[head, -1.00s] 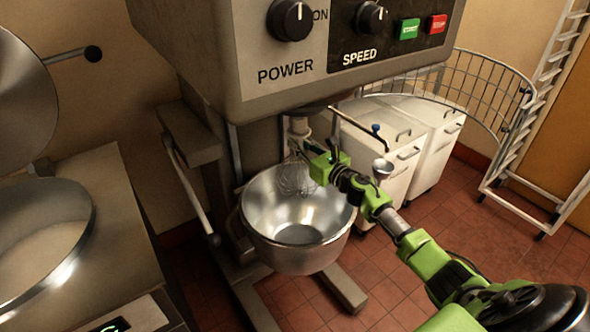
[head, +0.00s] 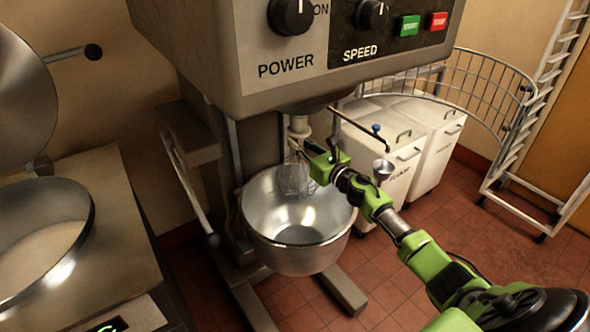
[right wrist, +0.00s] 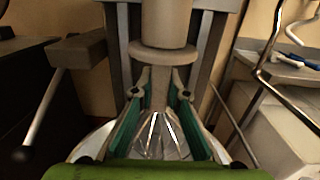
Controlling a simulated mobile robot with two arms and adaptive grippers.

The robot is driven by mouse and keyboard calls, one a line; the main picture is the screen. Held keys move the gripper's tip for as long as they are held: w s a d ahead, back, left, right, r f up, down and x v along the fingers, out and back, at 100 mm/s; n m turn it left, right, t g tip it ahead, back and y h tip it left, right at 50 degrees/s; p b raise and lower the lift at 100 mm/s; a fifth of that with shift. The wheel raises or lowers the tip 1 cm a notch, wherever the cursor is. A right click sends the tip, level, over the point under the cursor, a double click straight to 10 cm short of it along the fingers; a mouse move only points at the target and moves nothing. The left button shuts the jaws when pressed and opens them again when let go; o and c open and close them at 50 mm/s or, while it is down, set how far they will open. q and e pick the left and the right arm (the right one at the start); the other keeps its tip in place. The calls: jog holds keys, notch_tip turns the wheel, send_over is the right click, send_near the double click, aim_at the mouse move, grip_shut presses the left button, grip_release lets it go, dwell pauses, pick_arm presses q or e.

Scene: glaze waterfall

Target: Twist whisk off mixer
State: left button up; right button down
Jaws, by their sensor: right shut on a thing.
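The mixer (head: 205,65) stands upright with its control head above a shiny steel bowl (head: 297,250). In the right wrist view, the green-padded fingers (right wrist: 155,95) stand on both sides of the whisk's stem, just under the shaft's collar. The whisk wires (right wrist: 162,135) spread below, partly hidden by my gripper. My left gripper is not in view.
A wire bowl guard (head: 480,85) juts out to the right of the mixer head.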

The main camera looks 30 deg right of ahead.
aim_at(299, 158)
jog(key=shift+w+d+f, duration=0.1)
jog(key=shift+f, duration=0.35)
jog(key=shift+r, duration=0.2)
jog(key=shift+f+b, duration=1.25)
